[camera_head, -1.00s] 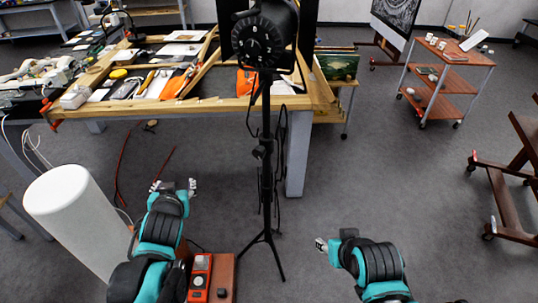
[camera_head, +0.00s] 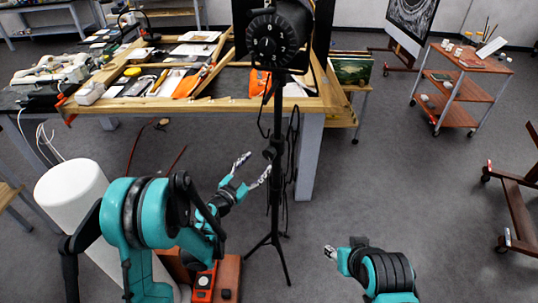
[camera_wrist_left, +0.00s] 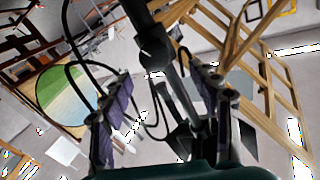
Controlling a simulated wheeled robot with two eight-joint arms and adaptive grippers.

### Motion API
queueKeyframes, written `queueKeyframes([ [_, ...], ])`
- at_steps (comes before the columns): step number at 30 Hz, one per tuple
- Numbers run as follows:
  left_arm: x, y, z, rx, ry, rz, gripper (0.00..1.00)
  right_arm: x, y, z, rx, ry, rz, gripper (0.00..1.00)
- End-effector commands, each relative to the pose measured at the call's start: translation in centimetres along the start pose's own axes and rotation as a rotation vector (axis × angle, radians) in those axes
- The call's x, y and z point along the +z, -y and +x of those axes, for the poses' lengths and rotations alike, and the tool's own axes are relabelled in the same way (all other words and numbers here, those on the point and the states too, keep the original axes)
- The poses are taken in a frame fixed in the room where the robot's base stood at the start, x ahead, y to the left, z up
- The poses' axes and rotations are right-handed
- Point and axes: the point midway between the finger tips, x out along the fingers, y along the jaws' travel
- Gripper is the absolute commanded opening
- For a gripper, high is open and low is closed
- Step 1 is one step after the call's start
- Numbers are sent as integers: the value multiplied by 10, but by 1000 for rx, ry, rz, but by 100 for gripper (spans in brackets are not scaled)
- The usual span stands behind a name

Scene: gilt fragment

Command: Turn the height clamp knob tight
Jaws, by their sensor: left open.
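A black light stand with a dial-faced lamp head (camera_head: 272,40) stands in front of the workbench. The height clamp knob (camera_head: 270,153) is a small dark part on its pole (camera_head: 276,120). My left gripper (camera_head: 250,169) is open and empty, just left of the pole near knob height. In the left wrist view, the knob (camera_wrist_left: 155,54) and pole show ahead between the spread fingers (camera_wrist_left: 160,82), with no clear contact. My right gripper (camera_head: 331,252) is low, right of the stand. It is too small to tell whether its fingers are open.
The wooden workbench (camera_head: 225,106) behind the stand holds tools, papers and frames. A white cylinder (camera_head: 75,192) stands at left, and a red device (camera_head: 203,283) sits on a brown box below. A hanging cable loops beside the pole.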

Motion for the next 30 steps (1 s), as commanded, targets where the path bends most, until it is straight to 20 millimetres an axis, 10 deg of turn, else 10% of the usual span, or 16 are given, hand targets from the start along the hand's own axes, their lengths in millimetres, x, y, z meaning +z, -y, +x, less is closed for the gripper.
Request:
queueKeyframes([
  [16,7,-7,70,20,4,1,61,9,0,13,0,0,0,44],
  [27,5,-6,79,17,4,1,61,10,0,13,0,0,0,44],
  [30,5,-6,79,17,4,1,40,10,0,13,0,0,0,44],
])
